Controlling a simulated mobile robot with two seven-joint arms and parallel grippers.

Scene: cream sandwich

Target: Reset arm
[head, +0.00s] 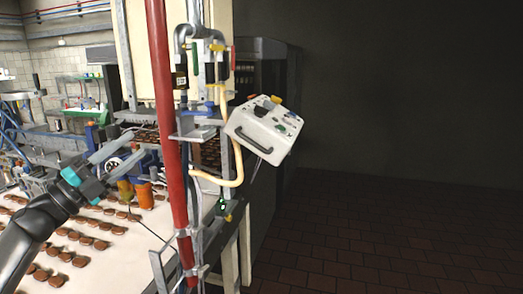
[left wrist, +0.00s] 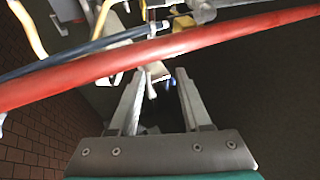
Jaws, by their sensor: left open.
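My left gripper (head: 112,160) comes in from the left in the head view, above the white conveyor (head: 128,236) and left of a red upright pipe (head: 172,150). Its two grey fingers are apart with nothing held between them. In the left wrist view the left gripper (left wrist: 158,85) is open, and the red pipe (left wrist: 150,57) crosses just beyond the fingertips. I cannot tell whether they touch. My right gripper does not show.
Rows of brown sandwich biscuits (head: 85,240) lie on the conveyor. A white control box (head: 265,128) with knobs hangs right of the pipe, near a yellow hose (head: 237,165). The tiled floor (head: 390,240) at the right is clear.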

